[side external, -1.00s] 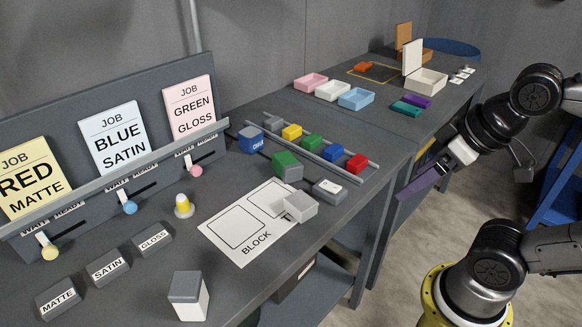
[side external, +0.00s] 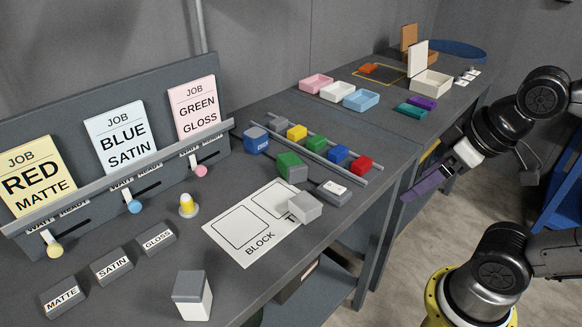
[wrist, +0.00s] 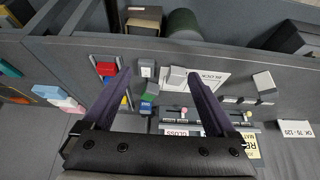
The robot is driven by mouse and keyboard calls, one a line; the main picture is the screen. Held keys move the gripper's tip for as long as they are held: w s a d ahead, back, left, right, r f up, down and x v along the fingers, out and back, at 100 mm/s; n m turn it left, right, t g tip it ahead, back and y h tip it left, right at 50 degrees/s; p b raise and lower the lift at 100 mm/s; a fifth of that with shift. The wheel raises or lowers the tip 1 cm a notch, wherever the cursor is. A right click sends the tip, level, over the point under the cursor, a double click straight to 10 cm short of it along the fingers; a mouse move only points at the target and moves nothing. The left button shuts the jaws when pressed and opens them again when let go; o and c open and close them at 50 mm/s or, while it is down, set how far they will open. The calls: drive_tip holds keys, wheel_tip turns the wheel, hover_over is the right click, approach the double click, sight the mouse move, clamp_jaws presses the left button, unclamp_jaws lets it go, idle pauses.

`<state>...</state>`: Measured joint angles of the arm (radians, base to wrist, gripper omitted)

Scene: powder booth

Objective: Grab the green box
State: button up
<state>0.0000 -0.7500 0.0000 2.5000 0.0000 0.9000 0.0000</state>
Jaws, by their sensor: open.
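A green box (side external: 291,166) with a grey side stands on the dark bench, between the rail rack and the white block sheet. A smaller green block (side external: 314,145) sits in the rack between a yellow and a blue block. My gripper (side external: 407,195), with purple fingers, is off the bench's right edge, well apart from both. In the wrist view my gripper (wrist: 160,76) is open with nothing held between its fingers. Green also shows between the fingers there, probably the green box (wrist: 153,88), small in the distance. The left finger hides part of the rack.
A grey remote-like item (side external: 333,190) and a pale grey block (side external: 305,207) lie near the green box. A blue box (side external: 256,139) stands to its left. The rack (side external: 345,168) runs behind it. Pink, white and blue trays (side external: 360,100) stand farther back.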

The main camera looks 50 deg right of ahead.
drive_tip(key=shift+o, duration=0.4)
drive_tip(key=w+r+m+t, duration=0.1)
drive_tip(key=w+r+m, duration=0.1)
drive_tip(key=w+r, duration=0.55)
drive_tip(key=m, duration=0.2)
hover_over(293, 162)
drive_tip(key=s, duration=0.7)
wheel_tip(293, 162, down, 6)
drive_tip(key=r, duration=0.1)
drive_tip(key=w+f, duration=0.1)
drive_tip(key=f, duration=0.3)
drive_tip(key=w+f+g, duration=0.1)
drive_tip(key=w+f, duration=0.1)
drive_tip(key=f, duration=0.2)
drive_tip(key=w+f+g, duration=0.1)
drive_tip(key=w+f, duration=0.1)
drive_tip(key=f, duration=0.2)
drive_tip(key=shift+w+d+f+h, duration=0.1)
drive_tip(key=shift+d+f+h, duration=0.1)
drive_tip(key=shift+f+h, duration=0.1)
drive_tip(key=shift+a+x, duration=0.15)
drive_tip(key=shift+x, duration=1.35)
drive_tip(key=shift+a+x, duration=0.1)
drive_tip(key=shift+x, duration=1.35)
